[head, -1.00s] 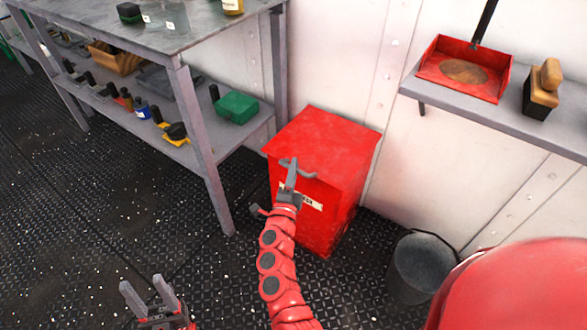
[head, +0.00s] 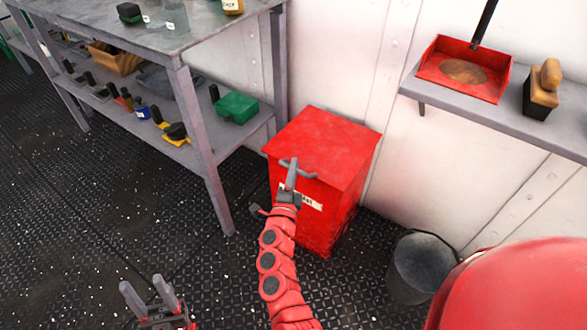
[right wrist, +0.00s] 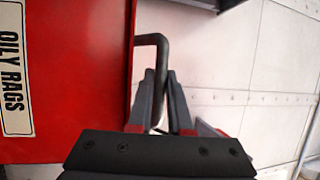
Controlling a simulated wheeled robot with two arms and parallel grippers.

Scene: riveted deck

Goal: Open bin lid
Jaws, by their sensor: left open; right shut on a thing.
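The red bin (head: 335,220) stands on the floor against the white wall. Its flat red lid (head: 322,143) looks down on the bin. A grey bar handle (head: 307,174) is at the lid's front edge. My right gripper (head: 289,176) is shut on this handle. In the right wrist view the dark bent handle (right wrist: 150,39) runs down between the fingers of my right gripper (right wrist: 161,82). A white label reading "OILY RAGS" (right wrist: 14,75) is on the red face at left there. My left gripper (head: 143,284) is open and empty, low over the floor at left.
A grey workbench (head: 180,110) with a loaded lower shelf stands left of the bin. A dark bucket (head: 422,265) is on the floor to its right. A wall shelf (head: 490,110) holds a red dustpan (head: 465,70) and a brush (head: 543,88). The floor at left is open.

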